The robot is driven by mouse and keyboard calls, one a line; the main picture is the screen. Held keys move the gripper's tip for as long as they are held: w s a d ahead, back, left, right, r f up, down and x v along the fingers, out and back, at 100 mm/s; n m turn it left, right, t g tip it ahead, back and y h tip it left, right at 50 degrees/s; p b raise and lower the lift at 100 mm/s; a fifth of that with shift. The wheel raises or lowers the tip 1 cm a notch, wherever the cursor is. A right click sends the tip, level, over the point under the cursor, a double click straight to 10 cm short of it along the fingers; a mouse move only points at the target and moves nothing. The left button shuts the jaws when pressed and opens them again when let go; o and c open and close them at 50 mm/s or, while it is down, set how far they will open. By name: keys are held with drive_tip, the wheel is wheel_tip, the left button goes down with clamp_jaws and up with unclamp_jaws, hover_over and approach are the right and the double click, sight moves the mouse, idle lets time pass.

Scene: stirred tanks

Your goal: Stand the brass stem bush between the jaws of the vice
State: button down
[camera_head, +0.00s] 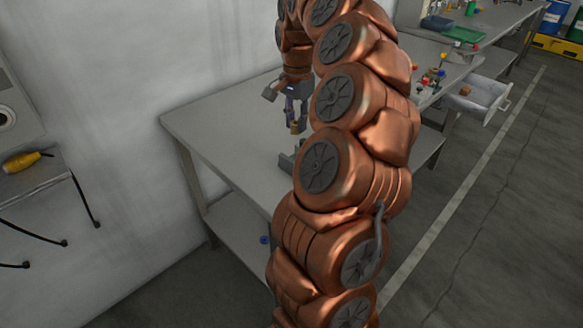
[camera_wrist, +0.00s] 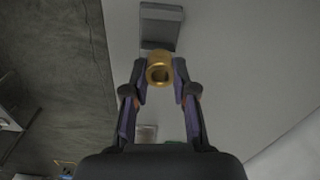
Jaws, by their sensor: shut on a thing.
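The brass stem bush (camera_wrist: 160,69) is a short brass-coloured tube with a round bore, seen nearly end-on in the wrist view. My gripper (camera_wrist: 160,78) is shut on it, one fingertip on each side. In the head view the bush (camera_head: 295,127) shows small below my gripper (camera_head: 294,118), held above the table. The grey vice (camera_wrist: 161,25) lies just beyond the bush in the wrist view. In the head view a dark part of the vice (camera_head: 287,161) shows beside my arm, which hides the rest. The gap between its jaws cannot be made out.
The grey table (camera_head: 225,140) has clear room left of my arm. Small coloured items (camera_head: 432,78) and an open drawer (camera_head: 484,97) are at the right. A green tray (camera_head: 463,34) lies farther back. A wall (camera_head: 110,60) runs along the left.

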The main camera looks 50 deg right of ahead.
sight(296, 150)
wheel_tip(296, 150, down, 10)
drive_tip(key=shift+r+p, duration=0.2)
drive_tip(key=shift+p, duration=0.8)
drive_tip(key=shift+f, duration=0.35)
drive_tip(key=shift+f+b, duration=0.2)
drive_tip(key=shift+b, duration=0.1)
drive_tip(key=c, duration=0.9)
unclamp_jaws()
drive_tip(key=shift+r, duration=0.1)
drive_tip(key=shift+c, duration=0.2)
drive_tip(key=shift+r+p, duration=0.25)
drive_tip(key=shift+p, duration=0.15)
wheel_tip(296, 150, up, 12)
drive_tip(key=b, duration=0.2)
